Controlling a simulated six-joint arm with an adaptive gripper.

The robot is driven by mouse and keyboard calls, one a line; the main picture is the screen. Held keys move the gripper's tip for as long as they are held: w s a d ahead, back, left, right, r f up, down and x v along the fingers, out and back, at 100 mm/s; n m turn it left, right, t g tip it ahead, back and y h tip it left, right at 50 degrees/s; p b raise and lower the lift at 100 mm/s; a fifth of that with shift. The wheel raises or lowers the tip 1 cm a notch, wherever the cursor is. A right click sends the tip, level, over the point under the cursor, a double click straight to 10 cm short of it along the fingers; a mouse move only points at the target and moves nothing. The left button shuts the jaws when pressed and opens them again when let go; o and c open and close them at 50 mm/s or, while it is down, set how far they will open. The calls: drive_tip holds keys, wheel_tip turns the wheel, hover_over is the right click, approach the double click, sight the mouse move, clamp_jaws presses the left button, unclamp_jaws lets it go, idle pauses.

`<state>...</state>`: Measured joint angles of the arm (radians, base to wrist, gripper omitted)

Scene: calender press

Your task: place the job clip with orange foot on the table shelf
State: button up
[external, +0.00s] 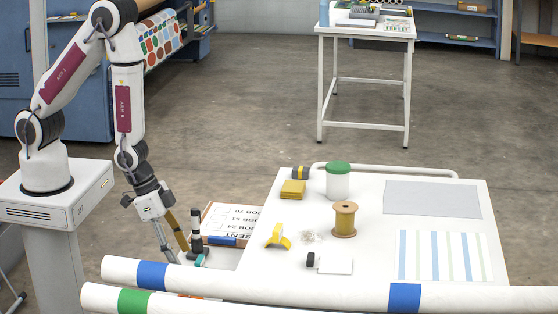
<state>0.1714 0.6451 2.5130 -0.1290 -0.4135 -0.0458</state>
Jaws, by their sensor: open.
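My gripper (173,252) points down at the left of the white table, with its two fingers apart and nothing seen between them. A black upright piece with a teal foot (197,243) stands just right of the fingers. The rest of that piece is hidden. The table shelf cannot be made out clearly below the white tabletop (285,280).
A carton marked with job numbers (232,219) is beside the table's left edge. Two long white rolls (250,283) cross the front. The tabletop holds a green-lidded jar (338,183), a spool (344,219), a yellow piece (278,237) and yellow pads (292,190).

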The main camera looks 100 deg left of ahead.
wheel_tip(320, 180, up, 21)
drive_tip(key=s+a, duration=0.2)
drive_tip(key=s+a+r, duration=0.1)
drive_tip(key=s+r, duration=0.6)
drive_tip(key=s+a+r+t, duration=0.1)
drive_tip(key=s+a+r, duration=0.1)
drive_tip(key=s+r, duration=0.5)
drive_tip(key=shift+s+a, duration=0.25)
drive_tip(key=shift+s, duration=0.5)
